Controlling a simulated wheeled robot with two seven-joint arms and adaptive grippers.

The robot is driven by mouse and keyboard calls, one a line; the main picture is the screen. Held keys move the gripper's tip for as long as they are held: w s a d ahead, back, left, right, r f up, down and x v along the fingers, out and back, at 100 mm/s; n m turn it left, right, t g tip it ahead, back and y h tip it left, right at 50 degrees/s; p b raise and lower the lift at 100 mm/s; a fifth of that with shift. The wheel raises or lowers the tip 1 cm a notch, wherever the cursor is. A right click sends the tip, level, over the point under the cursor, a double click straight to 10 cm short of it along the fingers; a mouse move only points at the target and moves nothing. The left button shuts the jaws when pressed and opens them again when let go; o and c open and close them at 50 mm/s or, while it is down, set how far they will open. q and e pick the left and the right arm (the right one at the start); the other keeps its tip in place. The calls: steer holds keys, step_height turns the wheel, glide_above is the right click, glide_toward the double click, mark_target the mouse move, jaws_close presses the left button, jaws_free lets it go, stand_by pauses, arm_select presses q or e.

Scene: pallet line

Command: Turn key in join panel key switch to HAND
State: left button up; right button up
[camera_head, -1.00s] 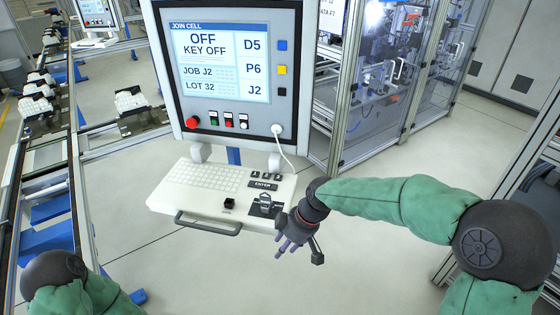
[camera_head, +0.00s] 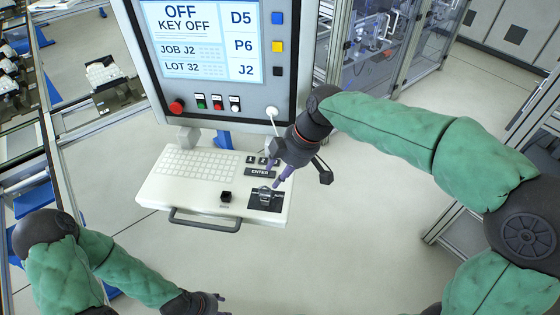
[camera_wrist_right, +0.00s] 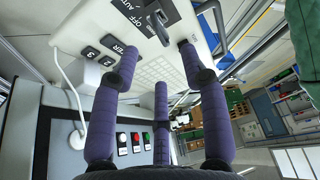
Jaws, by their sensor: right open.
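The join panel (camera_head: 195,92) has a screen (camera_head: 212,40) that reads OFF and KEY OFF. On its white keyboard shelf (camera_head: 160,195), at the right end, is the key switch (camera_head: 264,196) on a dark plate. In the right wrist view the switch (camera_wrist_right: 160,22) is at the top, with OFF and AUTO lettering on its plate. My right gripper (camera_head: 282,180) is open and empty, its purple fingers just above and right of the switch. I cannot tell whether they touch it. My left gripper (camera_head: 216,302) is low at the bottom edge, left of centre, its fingers small and partly cut off.
A small black knob (camera_head: 226,197) stands left of the switch, and an ENTER key (camera_head: 260,172) lies just above it. A handle (camera_head: 205,225) runs along the shelf's front. A white cable plugs into the panel (camera_head: 271,112). Open floor lies in front.

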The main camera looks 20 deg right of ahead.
mark_target(265, 194)
steer(key=x, duration=0.9)
steer(key=shift+w+f, duration=0.2)
jaws_close()
